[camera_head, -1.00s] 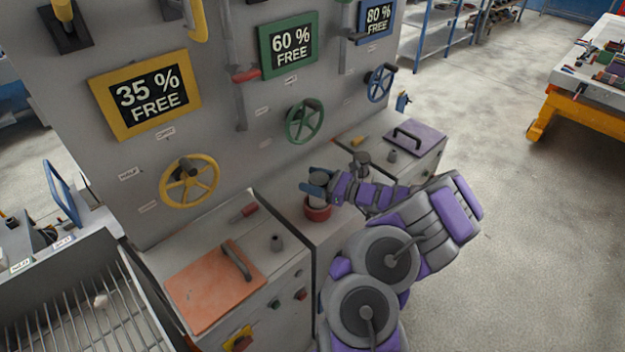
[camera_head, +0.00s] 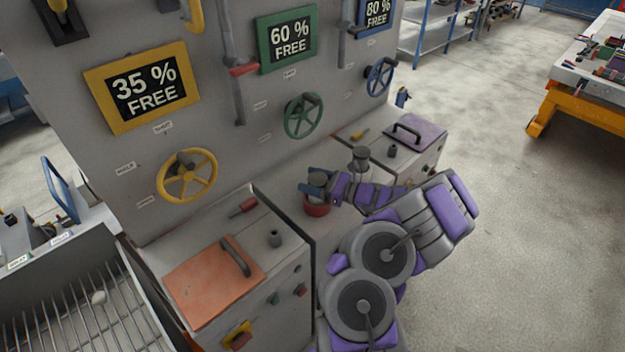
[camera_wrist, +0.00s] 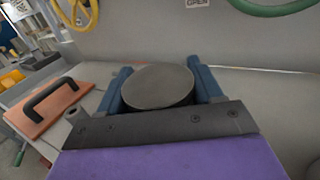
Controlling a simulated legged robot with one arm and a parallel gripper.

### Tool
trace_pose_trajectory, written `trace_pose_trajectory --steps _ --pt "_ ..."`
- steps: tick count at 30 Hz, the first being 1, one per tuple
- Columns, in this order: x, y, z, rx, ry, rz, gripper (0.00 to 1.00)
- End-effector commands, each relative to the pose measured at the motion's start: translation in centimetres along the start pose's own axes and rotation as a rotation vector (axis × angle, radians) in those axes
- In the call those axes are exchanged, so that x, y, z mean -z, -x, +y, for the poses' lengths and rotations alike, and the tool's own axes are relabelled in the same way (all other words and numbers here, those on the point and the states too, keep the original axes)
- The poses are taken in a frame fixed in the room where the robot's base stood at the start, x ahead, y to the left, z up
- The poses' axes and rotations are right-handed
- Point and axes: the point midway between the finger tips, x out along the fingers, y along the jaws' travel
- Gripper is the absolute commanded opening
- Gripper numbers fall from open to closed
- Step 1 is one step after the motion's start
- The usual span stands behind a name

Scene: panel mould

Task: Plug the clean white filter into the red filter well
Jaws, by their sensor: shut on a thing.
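The red filter well (camera_head: 317,209) is a red ring on the grey counter, below the green handwheel. My gripper (camera_head: 317,188) is low over it, with its blue fingers shut on a round filter (camera_head: 318,178). The filter's flat top looks grey, and it stands roughly upright. In the wrist view the filter (camera_wrist: 158,86) is a dark grey disc between the two blue fingers (camera_wrist: 160,92). The fingers hide its lower part and much of the well's opening, so I cannot tell how deep it sits. Whether its sides are clean is not visible.
An orange hatch lid (camera_head: 213,280) with a handle lies on the left cabinet, and a purple lid (camera_head: 415,132) lies on the right one. A grey knobbed post (camera_head: 360,158) stands close to my gripper. A metal grate (camera_head: 90,300) is at lower left.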

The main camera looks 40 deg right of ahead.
Motion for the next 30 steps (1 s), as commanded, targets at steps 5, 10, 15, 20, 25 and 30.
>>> trace_pose_trajectory --steps 5,10,15,20,25,30 --pt "0.44 -0.04 0.05 0.0 0.0 0.0 0.3" --pt "0.83 -0.03 0.06 0.0 0.0 0.0 0.3" --pt "1.12 -0.01 0.05 0.0 0.0 0.0 0.67" --pt "1.06 -0.02 0.05 0.0 0.0 0.0 0.82" --pt "1.07 -0.02 0.04 0.0 0.0 0.0 0.95" --pt "1.08 -0.01 0.04 0.0 0.0 0.0 0.95"
